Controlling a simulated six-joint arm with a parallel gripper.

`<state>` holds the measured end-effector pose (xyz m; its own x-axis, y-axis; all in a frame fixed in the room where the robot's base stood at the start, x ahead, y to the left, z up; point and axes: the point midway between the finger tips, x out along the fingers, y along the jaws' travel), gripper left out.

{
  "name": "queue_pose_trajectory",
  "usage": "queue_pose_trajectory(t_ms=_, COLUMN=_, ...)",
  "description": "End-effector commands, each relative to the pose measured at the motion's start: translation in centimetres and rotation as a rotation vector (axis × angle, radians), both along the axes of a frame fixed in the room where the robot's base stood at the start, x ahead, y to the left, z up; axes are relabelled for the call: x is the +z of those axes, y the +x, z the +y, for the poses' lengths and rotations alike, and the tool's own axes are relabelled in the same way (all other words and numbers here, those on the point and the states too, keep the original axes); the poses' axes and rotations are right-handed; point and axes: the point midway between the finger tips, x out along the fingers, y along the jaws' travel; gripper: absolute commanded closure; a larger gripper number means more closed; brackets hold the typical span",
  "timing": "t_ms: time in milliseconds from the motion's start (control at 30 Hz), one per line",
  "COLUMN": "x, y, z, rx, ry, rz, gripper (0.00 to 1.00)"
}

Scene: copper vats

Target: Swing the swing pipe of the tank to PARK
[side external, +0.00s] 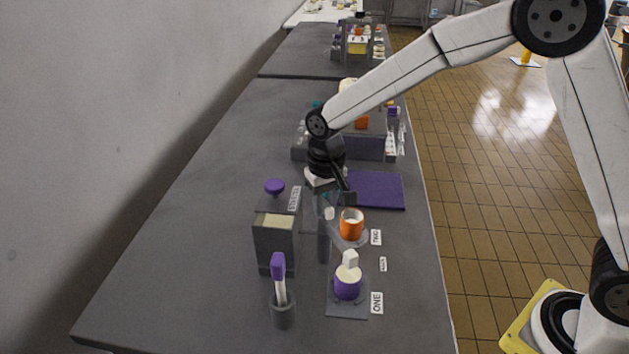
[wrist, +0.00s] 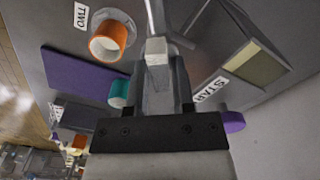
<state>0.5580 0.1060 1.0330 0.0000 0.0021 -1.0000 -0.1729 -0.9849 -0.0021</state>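My gripper (side external: 338,197) points down over the middle of the table, behind an upright grey post (side external: 324,240) with a pale top (side external: 328,213). In the wrist view my gripper (wrist: 160,75) has a pale block (wrist: 156,46) at its fingertips. A thin grey bar (wrist: 179,38) runs close beside that block; I cannot tell whether these are the swing pipe. Whether the fingers are parted or closed on the block is unclear. A small label (side external: 383,263) between the labels ONE and TWO is too small to read surely.
An orange cup (side external: 351,224) stands by label TWO and a purple cup (side external: 347,284) by ONE. A cream-topped grey box (side external: 275,242), a purple knob (side external: 274,187) and a holder (side external: 283,310) stand left. A purple mat (side external: 376,190) lies behind. The table's left side is clear.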

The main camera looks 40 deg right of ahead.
Motion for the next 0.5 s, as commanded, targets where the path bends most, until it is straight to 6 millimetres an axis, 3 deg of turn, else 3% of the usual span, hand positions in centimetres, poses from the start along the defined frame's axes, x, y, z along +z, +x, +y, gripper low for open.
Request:
queue_pose_trajectory(t_ms=33, x=0.02, y=0.00, z=0.00, rx=0.000, ry=0.000, rz=0.000, gripper=0.89)
queue_pose_trajectory(t_ms=67, x=0.02, y=0.00, z=0.00, rx=0.000, ry=0.000, rz=0.000, gripper=0.98)
queue_pose_trajectory(t_ms=100, x=0.03, y=0.00, z=0.01, rx=0.000, ry=0.000, rz=0.000, gripper=1.00)
queue_pose_trajectory(t_ms=500, x=0.06, y=0.02, z=0.03, rx=0.000, ry=0.001, rz=-0.001, gripper=1.00)
